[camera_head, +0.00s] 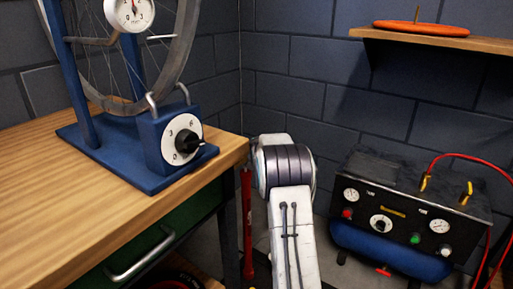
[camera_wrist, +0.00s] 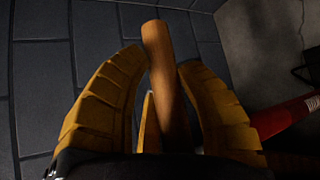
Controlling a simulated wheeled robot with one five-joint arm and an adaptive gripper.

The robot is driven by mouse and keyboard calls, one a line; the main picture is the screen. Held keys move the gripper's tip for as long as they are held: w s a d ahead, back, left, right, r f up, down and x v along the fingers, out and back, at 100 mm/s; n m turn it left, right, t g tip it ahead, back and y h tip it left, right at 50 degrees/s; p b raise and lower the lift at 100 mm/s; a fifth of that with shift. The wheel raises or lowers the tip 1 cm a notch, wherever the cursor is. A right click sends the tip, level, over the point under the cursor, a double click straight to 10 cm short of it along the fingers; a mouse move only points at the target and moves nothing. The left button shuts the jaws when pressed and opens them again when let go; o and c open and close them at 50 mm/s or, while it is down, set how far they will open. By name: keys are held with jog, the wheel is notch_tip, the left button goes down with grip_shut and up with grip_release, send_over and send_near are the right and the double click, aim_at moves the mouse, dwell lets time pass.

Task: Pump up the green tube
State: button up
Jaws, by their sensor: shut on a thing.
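My gripper (camera_wrist: 163,63) has its yellow ridged fingers shut around a round wooden bar (camera_wrist: 166,80), which looks like a pump handle. In the head view my arm hides the gripper and the bar. A slim red upright cylinder (camera_head: 247,220), probably a floor pump's barrel, stands beside the workbench's right end. A red cylinder (camera_wrist: 287,117) also shows at the right of the wrist view. I cannot tell how it joins the bar. I see no green tube in either view.
The wooden workbench (camera_head: 60,205) fills the left, with a blue wheel stand (camera_head: 88,143) and dial box on it. A black-and-blue compressor (camera_head: 400,215) with red hose stands right. A shelf (camera_head: 430,39) holds an orange disc (camera_head: 420,28). A dark brick wall is behind.

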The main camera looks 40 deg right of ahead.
jog(key=shift+w+r, duration=0.1)
jog(key=shift+r, duration=0.1)
grip_shut()
notch_tip(320, 180, up, 30)
jog(key=p, duration=2)
jog(key=shift+f, duration=0.2)
jog(key=shift+a+f, duration=0.15)
jog(key=shift+f, duration=0.05)
